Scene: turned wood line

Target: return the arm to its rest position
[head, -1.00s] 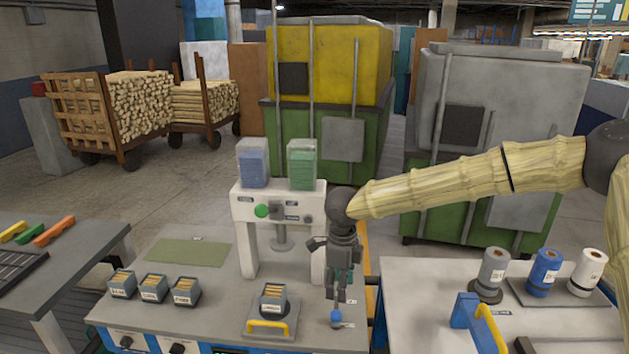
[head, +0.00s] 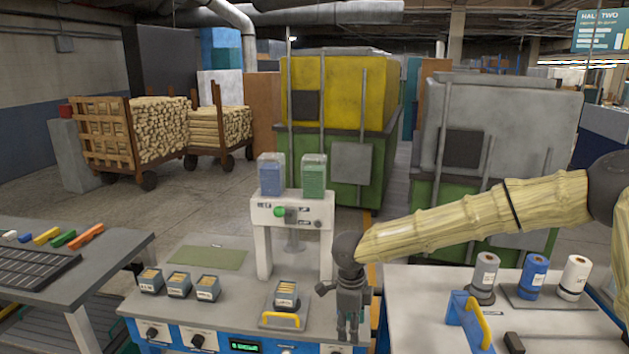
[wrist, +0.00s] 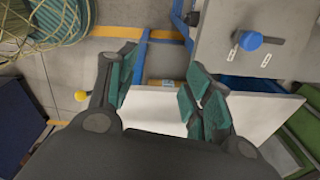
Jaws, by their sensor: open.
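My gripper (head: 348,328) hangs pointing down at the front right edge of the grey workbench (head: 230,285) in the head view. In the wrist view my gripper (wrist: 160,100) has its two teal-padded fingers apart, with nothing between them. Below the fingers are a pale panel and part of the floor. My arm (head: 480,215) reaches in from the right, over the white table.
A press (head: 291,220) stands on the workbench left of my gripper. A bin on a yellow-handled tray (head: 285,318) sits in front of it. The white table (head: 420,290) at right holds several spools and a blue clamp (head: 462,310). A blue knob (wrist: 249,40) shows in the wrist view.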

